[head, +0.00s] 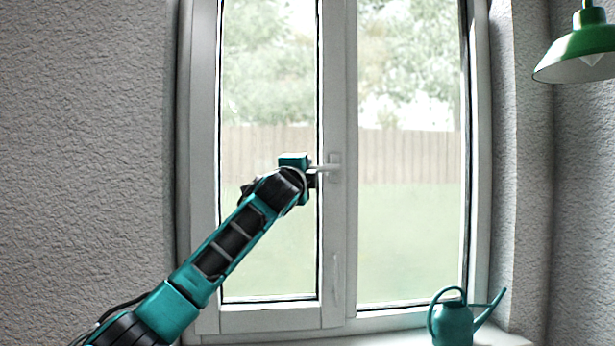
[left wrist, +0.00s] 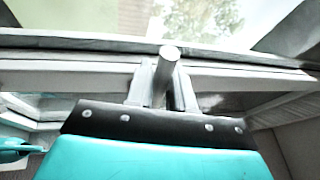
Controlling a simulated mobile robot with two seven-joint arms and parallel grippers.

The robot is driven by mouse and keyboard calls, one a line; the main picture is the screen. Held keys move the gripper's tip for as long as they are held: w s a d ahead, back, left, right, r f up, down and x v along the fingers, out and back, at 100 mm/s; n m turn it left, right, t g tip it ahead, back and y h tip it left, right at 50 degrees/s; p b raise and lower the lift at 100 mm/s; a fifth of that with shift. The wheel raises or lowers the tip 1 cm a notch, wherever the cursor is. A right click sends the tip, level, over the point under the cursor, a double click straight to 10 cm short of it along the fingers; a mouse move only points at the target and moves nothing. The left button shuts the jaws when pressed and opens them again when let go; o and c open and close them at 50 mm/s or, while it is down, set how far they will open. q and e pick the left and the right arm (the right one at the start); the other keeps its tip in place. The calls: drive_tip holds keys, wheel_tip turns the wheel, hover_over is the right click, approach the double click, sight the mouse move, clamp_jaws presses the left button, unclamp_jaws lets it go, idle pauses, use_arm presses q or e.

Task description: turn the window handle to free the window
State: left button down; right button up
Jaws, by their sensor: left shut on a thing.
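The white window handle (head: 325,168) sits on the middle post of the window (head: 338,230). Its lever lies about level, pointing left from its mount. My left gripper (head: 314,178) is at the lever's free end, shut on it. In the left wrist view, the handle (left wrist: 168,54) shows as a pale rod between the two fingers of my left gripper (left wrist: 162,85). Part of the lever is hidden behind the gripper in the head view. The window sashes look closed in the frame. My right gripper is not in view.
A teal watering can (head: 453,322) stands on the sill (head: 500,339) at the lower right. A green lamp (head: 578,52) hangs at the upper right. Rough grey wall (head: 85,130) fills the left side. The space before the right pane is clear.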

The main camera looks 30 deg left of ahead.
use_arm(q)
drive_tip(key=shift+r+m, duration=0.35)
drive_tip(key=shift+m, duration=0.05)
drive_tip(key=c, duration=1.1)
unclamp_jaws()
drive_tip(key=b+v, duration=0.1)
drive_tip(key=v, duration=0.3)
drive_tip(key=b+v, duration=0.1)
drive_tip(key=v, duration=0.3)
drive_tip(key=b+v, duration=0.1)
drive_tip(key=v, duration=0.4)
drive_tip(key=shift+a+r, duration=0.1)
drive_tip(key=shift+r, duration=0.15)
